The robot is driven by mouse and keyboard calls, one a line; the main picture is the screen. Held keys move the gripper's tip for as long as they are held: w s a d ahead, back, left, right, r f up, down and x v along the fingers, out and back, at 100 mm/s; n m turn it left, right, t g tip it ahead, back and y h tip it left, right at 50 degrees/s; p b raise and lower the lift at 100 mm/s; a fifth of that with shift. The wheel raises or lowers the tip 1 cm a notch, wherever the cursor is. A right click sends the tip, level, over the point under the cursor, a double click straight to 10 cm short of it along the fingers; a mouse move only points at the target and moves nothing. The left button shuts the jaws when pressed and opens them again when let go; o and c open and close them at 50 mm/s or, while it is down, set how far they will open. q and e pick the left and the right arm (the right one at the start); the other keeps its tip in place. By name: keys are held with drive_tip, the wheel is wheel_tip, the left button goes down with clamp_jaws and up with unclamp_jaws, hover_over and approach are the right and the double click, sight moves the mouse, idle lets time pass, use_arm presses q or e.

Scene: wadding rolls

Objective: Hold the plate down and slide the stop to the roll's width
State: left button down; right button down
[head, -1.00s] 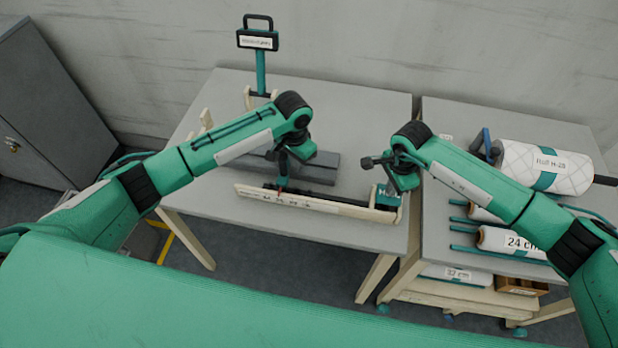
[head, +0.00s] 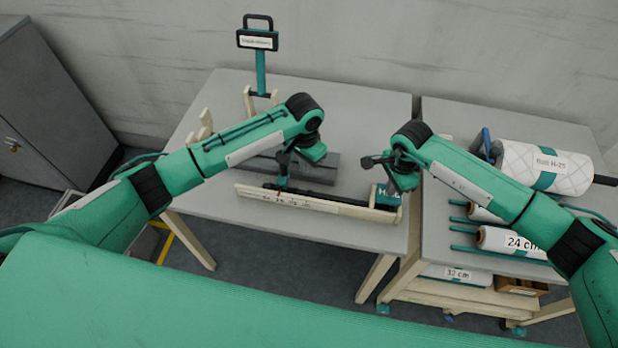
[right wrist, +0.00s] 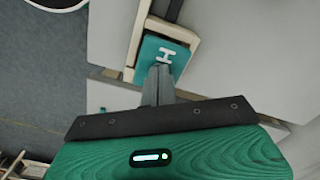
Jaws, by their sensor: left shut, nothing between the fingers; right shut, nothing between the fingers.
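A cream rail (head: 310,204) with a dark slot and a number scale lies along the front of the left table. At its right end is a teal plate marked H (head: 386,198); it also shows in the right wrist view (right wrist: 152,50). My right gripper (head: 388,184) is shut, its tips at the plate's near edge in the wrist view (right wrist: 160,72); contact is unclear. My left gripper (head: 283,180) is shut and points down at the rail's left part. The stop cannot be told apart clearly there. The quilted white roll (head: 545,168), labelled H-2 with an unclear last digit, lies on the right table.
A grey block (head: 322,170) lies behind the rail. A sign on a teal post (head: 258,40) stands at the back left. Smaller rolls, one marked 24 cm (head: 510,242), lie on the right table. The left table's back right is clear.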

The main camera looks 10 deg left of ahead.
wheel_tip(320, 180, up, 8)
idle(1.3)
idle(0.3)
wheel_tip(320, 180, up, 9)
drive_tip(key=p, duration=0.9)
drive_tip(key=shift+r+p, duration=0.2)
drive_tip(key=shift+p, duration=0.1)
